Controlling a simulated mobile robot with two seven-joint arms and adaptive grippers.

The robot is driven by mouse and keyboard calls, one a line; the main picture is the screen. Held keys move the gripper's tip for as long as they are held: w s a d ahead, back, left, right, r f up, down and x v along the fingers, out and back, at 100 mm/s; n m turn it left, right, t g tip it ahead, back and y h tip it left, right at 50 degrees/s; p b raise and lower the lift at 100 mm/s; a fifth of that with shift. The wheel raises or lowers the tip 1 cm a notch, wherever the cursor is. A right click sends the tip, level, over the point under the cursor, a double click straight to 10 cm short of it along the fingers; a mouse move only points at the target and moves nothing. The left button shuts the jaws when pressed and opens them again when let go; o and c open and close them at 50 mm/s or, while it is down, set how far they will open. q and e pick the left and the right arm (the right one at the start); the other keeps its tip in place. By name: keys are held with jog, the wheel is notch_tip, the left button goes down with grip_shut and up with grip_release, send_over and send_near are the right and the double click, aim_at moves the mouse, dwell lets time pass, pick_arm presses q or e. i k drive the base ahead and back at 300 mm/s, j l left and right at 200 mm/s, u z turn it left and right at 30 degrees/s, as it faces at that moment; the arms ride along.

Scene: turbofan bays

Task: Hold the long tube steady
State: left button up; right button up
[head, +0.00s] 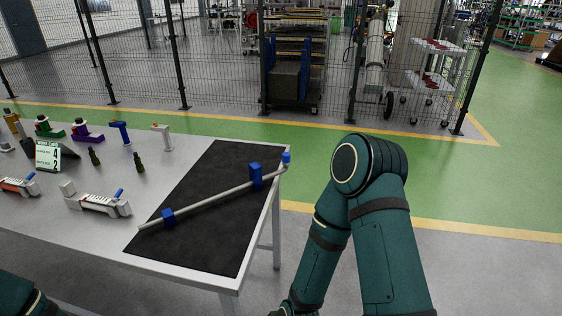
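The long tube (212,202) is a thin pale tube lying diagonally over a black mat (226,236) at the right end of the table. A blue block (256,177) is around or beside it toward the far end, and a smaller blue block (168,215) is near its near end. A blue cap-like piece (287,157) is at its far right tip, close to the table edge.
The grey table (105,165) carries several tools: a grey device (98,203), a blue-handled tool (121,132), small dark bottles (94,157) and a numbered display (48,156). A wire fence (220,60) stands behind. The green floor right of the table is clear.

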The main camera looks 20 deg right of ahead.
aim_at(286, 156)
jog(key=l+z, duration=0.1)
jog(key=z, duration=0.35)
jog(key=l+z, duration=0.1)
jog(key=z, duration=0.4)
jog(key=i+l+z, duration=0.1)
jog(key=z, duration=0.35)
jog(key=i+l+z, duration=0.25)
jog(key=i+z, duration=0.25)
jog(key=i, duration=0.15)
jog(key=i+u, duration=0.15)
jog(key=u, duration=0.35)
jog(key=i+u, duration=0.1)
jog(key=u, duration=0.4)
jog(key=i+l+u, duration=0.1)
jog(key=u, duration=0.4)
